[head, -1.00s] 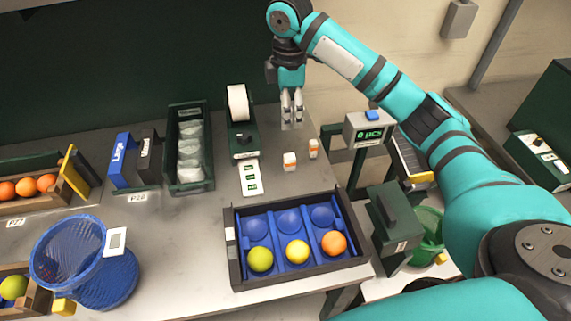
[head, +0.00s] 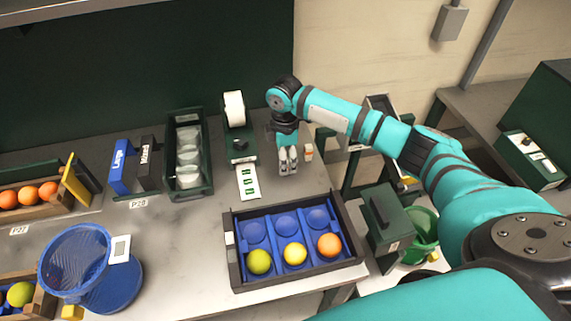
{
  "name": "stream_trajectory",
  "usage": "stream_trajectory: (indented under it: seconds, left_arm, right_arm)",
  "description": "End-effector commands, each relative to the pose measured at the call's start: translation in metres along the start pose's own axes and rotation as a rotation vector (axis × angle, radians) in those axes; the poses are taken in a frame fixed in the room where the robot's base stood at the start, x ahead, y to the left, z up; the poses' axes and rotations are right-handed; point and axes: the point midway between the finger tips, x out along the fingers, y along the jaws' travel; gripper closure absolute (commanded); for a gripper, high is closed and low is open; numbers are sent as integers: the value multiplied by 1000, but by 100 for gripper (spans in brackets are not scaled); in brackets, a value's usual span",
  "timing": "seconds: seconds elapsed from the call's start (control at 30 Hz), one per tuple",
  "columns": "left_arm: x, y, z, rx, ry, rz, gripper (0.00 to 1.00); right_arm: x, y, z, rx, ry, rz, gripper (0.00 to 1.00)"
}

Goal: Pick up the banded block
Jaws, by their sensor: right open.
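A small white block with an orange band (head: 309,152) stands on the grey table near its back right edge. A second small white and orange block stood just left of it a second ago. My right gripper (head: 288,169) now points down over that spot, and its fingers hide that block. The right gripper is open, just left of the visible block. I cannot tell whether the hidden block is between the fingers. My left gripper is not in view.
A white tape roll holder (head: 235,108) and a label strip (head: 248,182) lie left of the gripper. A dark tray (head: 232,263) with blue cups and fruit stands in front. A blue mesh basket (head: 75,262) is at left. Bare table lies left of the tray.

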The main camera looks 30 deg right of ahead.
Motion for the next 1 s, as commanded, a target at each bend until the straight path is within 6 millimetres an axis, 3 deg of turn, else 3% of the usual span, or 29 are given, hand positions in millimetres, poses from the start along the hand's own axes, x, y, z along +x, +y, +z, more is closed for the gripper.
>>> stream_trajectory:
  seconds: [0.07, 0.2, 0.5, 0.87, 1.0]
  left_arm:
    - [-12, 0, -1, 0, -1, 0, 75]
    - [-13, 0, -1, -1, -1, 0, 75]
    - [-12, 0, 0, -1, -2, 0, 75]
    - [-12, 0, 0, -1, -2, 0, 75]
    - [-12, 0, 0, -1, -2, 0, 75]
  right_arm:
    - [10, -3, 2, 2, -3, -5, 50]
    - [28, -2, 1, 1, -1, -2, 50]
    - [33, -2, 2, 0, 0, 0, 51]
    - [33, -2, 2, 0, -1, 0, 98]
    - [32, -1, 2, 0, 0, 0, 100]
